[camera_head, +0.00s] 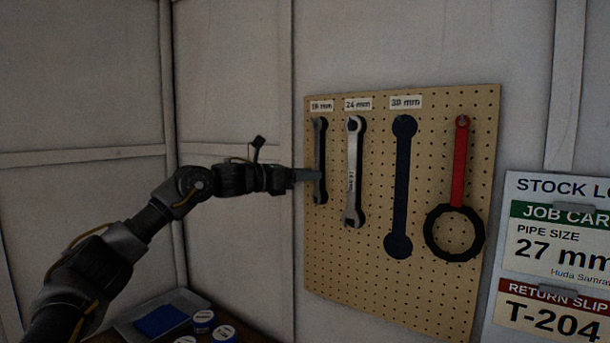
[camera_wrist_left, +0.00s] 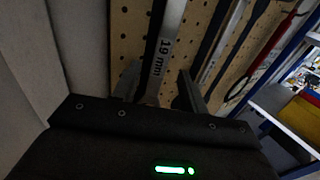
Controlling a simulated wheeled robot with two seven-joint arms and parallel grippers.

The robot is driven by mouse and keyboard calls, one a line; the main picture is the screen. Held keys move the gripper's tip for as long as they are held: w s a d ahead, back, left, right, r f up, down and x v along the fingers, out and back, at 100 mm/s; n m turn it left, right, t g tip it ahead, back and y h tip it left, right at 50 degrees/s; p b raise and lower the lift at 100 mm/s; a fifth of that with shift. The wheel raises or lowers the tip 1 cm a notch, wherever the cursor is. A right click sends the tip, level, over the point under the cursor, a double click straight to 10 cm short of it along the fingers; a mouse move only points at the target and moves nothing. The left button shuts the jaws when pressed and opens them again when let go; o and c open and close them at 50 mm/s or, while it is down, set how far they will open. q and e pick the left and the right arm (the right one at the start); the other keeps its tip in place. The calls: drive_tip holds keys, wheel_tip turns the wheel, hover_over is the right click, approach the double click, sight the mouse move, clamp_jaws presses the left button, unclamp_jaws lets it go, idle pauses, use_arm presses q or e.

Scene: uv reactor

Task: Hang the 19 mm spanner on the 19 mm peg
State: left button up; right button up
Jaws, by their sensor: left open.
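The 19 mm spanner (camera_head: 319,145) is a grey metal spanner, upright on the pegboard under the leftmost label (camera_head: 321,106), over a dark painted outline. Its top end is at the peg position there; the peg itself is too small to make out. My left gripper (camera_head: 308,175) reaches in from the left to the spanner's shank. In the left wrist view the open fingers (camera_wrist_left: 160,90) stand either side of the spanner (camera_wrist_left: 167,50), whose shank reads "19 mm". The spanner's lower end is hidden behind the gripper body in that view. My right gripper is not in view.
The pegboard (camera_head: 350,270) also holds a 24 mm spanner (camera_head: 353,175), a dark spanner shape (camera_head: 402,180) under the third label, and a red-handled ring tool (camera_head: 461,165). A paper notice board (camera_head: 560,190) is at right. Tape rolls (camera_head: 203,318) and a blue item (camera_head: 160,320) lie low left.

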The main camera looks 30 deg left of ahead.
use_arm(q)
drive_tip(key=b+v, duration=0.4)
drive_tip(key=v, duration=0.6)
drive_tip(key=shift+s+a+b, duration=0.2)
drive_tip(key=shift+s+b, duration=0.1)
drive_tip(key=shift+b, duration=0.05)
drive_tip(key=shift+r, duration=0.15)
